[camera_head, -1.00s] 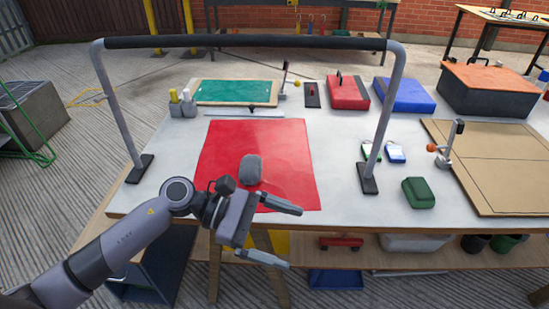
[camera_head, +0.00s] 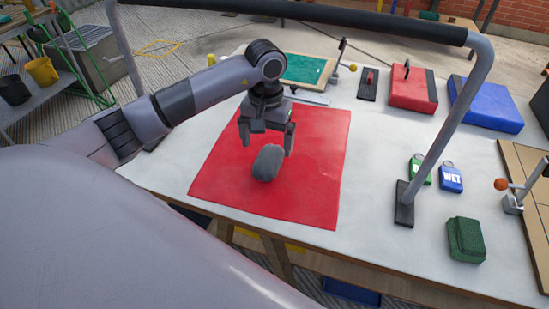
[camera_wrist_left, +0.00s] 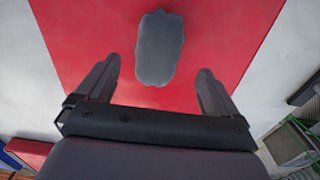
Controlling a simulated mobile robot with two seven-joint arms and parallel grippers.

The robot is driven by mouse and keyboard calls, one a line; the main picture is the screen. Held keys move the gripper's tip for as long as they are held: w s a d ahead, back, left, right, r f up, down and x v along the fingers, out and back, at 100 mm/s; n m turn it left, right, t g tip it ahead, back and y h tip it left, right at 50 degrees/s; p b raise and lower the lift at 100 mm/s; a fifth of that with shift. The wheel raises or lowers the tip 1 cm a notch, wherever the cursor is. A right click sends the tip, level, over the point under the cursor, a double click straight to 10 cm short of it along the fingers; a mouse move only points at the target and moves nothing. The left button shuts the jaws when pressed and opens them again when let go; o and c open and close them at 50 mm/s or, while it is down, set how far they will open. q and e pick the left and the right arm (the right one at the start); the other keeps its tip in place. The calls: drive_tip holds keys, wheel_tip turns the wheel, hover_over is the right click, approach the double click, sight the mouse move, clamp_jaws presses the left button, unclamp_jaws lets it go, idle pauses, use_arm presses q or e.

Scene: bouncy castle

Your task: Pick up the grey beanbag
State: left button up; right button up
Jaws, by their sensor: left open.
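The grey beanbag (camera_head: 267,163) lies on the red mat (camera_head: 315,195) on the white table. It also shows in the left wrist view (camera_wrist_left: 160,48), just beyond and between the fingertips. My left gripper (camera_head: 266,136) points down over the mat, at the far side of the beanbag in the head view. I cannot tell the exact height above the beanbag. My right gripper is in neither view.
A grey frame with a black top bar (camera_head: 300,10) spans the table, its right foot (camera_head: 404,205) on the tabletop. A green beanbag-like block (camera_head: 466,239) lies at right.

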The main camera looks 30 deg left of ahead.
sight(269, 155)
use_arm(q)
drive_tip(key=shift+w+f, duration=0.15)
drive_tip(key=shift+f, duration=2.65)
drive_tip(key=c, duration=1.4)
drive_tip(key=shift+r, duration=0.1)
drive_tip(key=shift+c, duration=0.5)
drive_tip(key=shift+r, duration=0.1)
